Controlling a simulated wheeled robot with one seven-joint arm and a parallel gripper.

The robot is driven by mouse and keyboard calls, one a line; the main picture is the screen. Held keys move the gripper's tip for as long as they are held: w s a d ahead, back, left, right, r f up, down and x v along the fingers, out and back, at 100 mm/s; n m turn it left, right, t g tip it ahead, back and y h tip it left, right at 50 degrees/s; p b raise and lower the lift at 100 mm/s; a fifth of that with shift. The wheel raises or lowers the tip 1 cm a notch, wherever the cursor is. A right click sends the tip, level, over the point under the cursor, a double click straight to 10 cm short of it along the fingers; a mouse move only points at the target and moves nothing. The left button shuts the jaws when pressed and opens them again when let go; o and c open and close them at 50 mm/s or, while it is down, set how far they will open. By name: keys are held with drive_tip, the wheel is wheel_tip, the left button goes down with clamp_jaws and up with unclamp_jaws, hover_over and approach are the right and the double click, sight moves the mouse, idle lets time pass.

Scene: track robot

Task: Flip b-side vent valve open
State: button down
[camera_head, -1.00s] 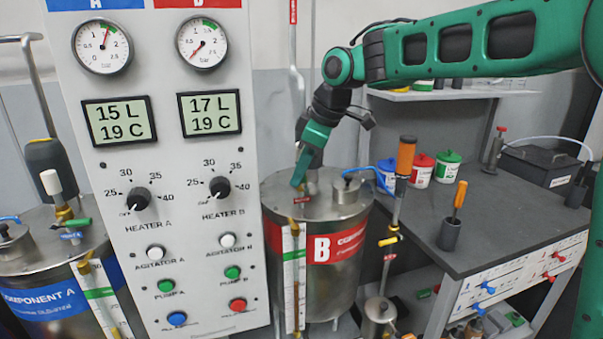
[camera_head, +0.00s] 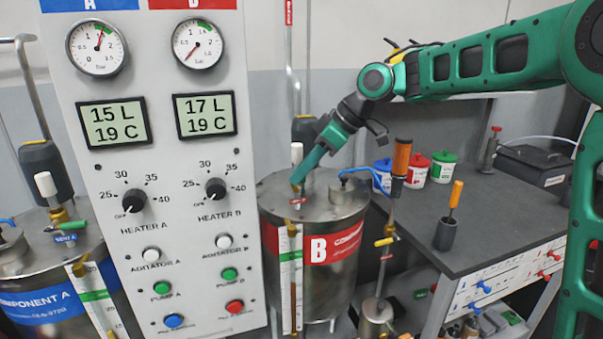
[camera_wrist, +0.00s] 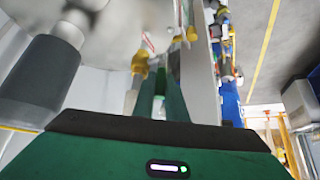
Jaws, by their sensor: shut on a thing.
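The B tank (camera_head: 340,283) is a steel drum with a red band. On its lid stands the b-side vent valve (camera_head: 295,189), a small brass fitting with a white cap (camera_head: 296,152) above and a red tag (camera_head: 298,201) below. My gripper (camera_head: 299,179) comes down from the upper right with its fingertips at the valve. It is shut on the valve's handle, which the green fingers mostly hide. In the wrist view, the fingers (camera_wrist: 165,97) are close together beside a brass fitting (camera_wrist: 139,66). The handle's angle cannot be told.
The control panel (camera_head: 170,260) stands left of the B tank. A grey motor (camera_head: 304,130) rises behind the valve. A lidded port with a blue hose (camera_head: 360,171) is to the right. The A tank (camera_head: 40,300) has a green-handled vent valve (camera_head: 73,226). The workbench (camera_head: 500,225) is at right.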

drive_tip(key=shift+w+d+r, duration=0.15)
drive_tip(key=shift+w+d, duration=0.05)
drive_tip(key=shift+w, duration=0.1)
drive_tip(key=c, duration=2.1)
unclamp_jaws()
drive_tip(key=v, duration=1)
drive_tip(key=shift+s+d+r, duration=0.1)
drive_tip(key=shift+d+r, duration=0.1)
drive_tip(key=shift+d, duration=0.1)
